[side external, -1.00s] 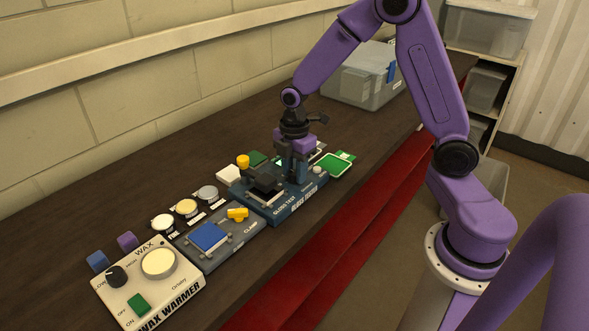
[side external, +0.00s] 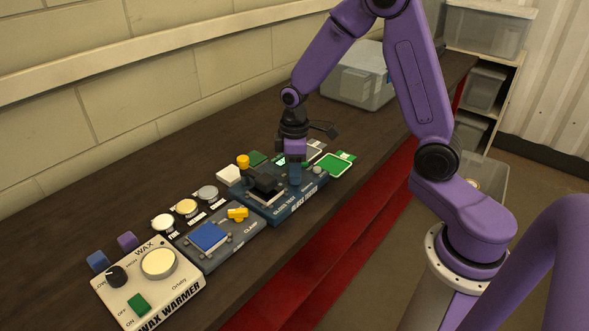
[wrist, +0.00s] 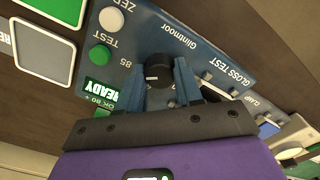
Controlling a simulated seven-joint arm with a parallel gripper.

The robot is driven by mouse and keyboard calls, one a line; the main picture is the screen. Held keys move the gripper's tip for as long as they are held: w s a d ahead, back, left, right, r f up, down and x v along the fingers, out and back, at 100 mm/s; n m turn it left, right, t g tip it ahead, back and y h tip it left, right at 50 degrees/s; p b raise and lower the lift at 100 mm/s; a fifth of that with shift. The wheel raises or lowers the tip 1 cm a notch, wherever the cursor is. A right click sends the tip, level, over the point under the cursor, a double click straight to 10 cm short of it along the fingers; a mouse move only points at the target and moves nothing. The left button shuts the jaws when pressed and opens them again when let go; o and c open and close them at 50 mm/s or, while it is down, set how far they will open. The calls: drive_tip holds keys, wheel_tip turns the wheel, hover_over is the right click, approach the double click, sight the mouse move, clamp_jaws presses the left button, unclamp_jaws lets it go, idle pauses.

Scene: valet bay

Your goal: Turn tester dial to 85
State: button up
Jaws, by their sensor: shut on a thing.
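The gloss tester (side external: 280,207) is a blue box on the bench, labelled GLOSS TEST. Its black dial (wrist: 160,68) carries a short white mark, which lies on the picture-left side, facing roughly toward the printed 85 (wrist: 125,65). I cannot tell whether it lines up exactly. My gripper (wrist: 160,80) is shut on the dial, with a blue finger on each side. The green display (wrist: 102,88) reads READY with a smaller line beneath. In the side external view my gripper (side external: 295,180) points down at the tester and hides the dial.
A green TEST button (wrist: 100,55) is beside the display. Green-framed panels (side external: 334,165) lie beyond the tester. The blue-topped clamp unit (side external: 208,237) and the wax warmer (side external: 150,285) stand to its left. A grey bin (side external: 355,80) stands farther back on the bench.

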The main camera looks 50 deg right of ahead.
drive_tip(key=shift+m, duration=0.5)
drive_tip(key=o, duration=1)
drive_tip(key=shift+o, duration=0.2)
drive_tip(key=shift+r, duration=0.1)
wheel_tip(320, 180, up, 17)
drive_tip(key=shift+r, duration=0.15)
drive_tip(key=s+a+f+n, duration=0.1)
drive_tip(key=s+a+f, duration=0.1)
drive_tip(key=s, duration=0.6)
drive_tip(key=s+a+f+n, duration=0.1)
drive_tip(key=s+f+n, duration=0.1)
drive_tip(key=s, duration=0.7)
drive_tip(key=s+a+f+n, duration=0.2)
drive_tip(key=s+f, duration=0.1)
drive_tip(key=s, duration=0.5)
drive_tip(key=shift+s+a+f, duration=0.25)
drive_tip(key=shift+s+a, duration=0.1)
